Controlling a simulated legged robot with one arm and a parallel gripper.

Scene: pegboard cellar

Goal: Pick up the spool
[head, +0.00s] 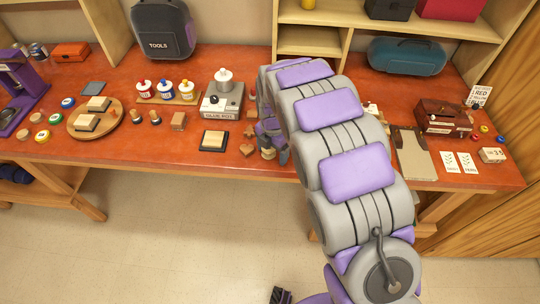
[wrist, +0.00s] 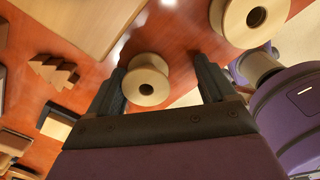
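A pale wooden spool (wrist: 147,82) with a dark centre hole is in the middle of the wrist view. My gripper (wrist: 160,66) is open, with one dark finger on each side of this spool. The left finger is close to the spool's edge; a wider gap shows on the right. I cannot tell whether the left finger touches it. A second, larger-looking pale spool (wrist: 252,18) is at the upper right of the wrist view. In the head view my gripper (head: 272,138) is low over the bench's front edge, partly hidden by my arm.
The orange-red bench (head: 130,165) is crowded. Left of my gripper are a stamp pad (head: 214,140) and a glue pot (head: 222,98); a round tray (head: 98,117) is farther left. A clipboard (head: 413,160) lies right of my arm. The wrist view shows a tree-shaped wooden piece (wrist: 55,72).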

